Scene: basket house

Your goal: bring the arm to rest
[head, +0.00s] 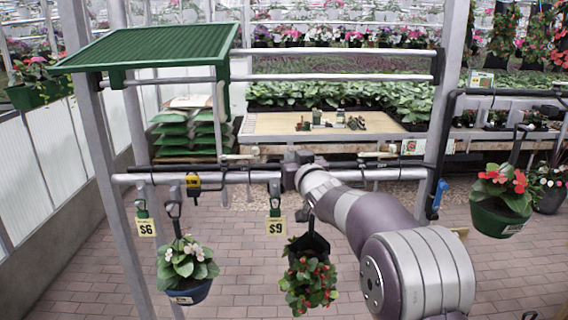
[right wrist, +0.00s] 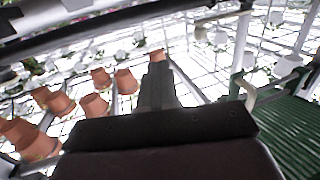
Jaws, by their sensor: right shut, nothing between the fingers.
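My right arm reaches in from the lower right of the head view. Its gripper (head: 292,160) is at the horizontal metal rail (head: 240,177), just right of the $9 tag (head: 276,226); whether it touches the rail I cannot tell. In the right wrist view the fingers (right wrist: 157,88) are together with nothing between them. Below the gripper a dark basket with red flowers (head: 309,280) hangs, its upper part close to my forearm. My left gripper is not in view.
A blue basket with white flowers (head: 188,292) hangs at left by the $6 tag (head: 146,227). A green basket with red flowers (head: 498,220) hangs at right. A green slatted roof (head: 150,46) is above left; a plant bench (head: 270,125) stands behind. Brick floor shows below.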

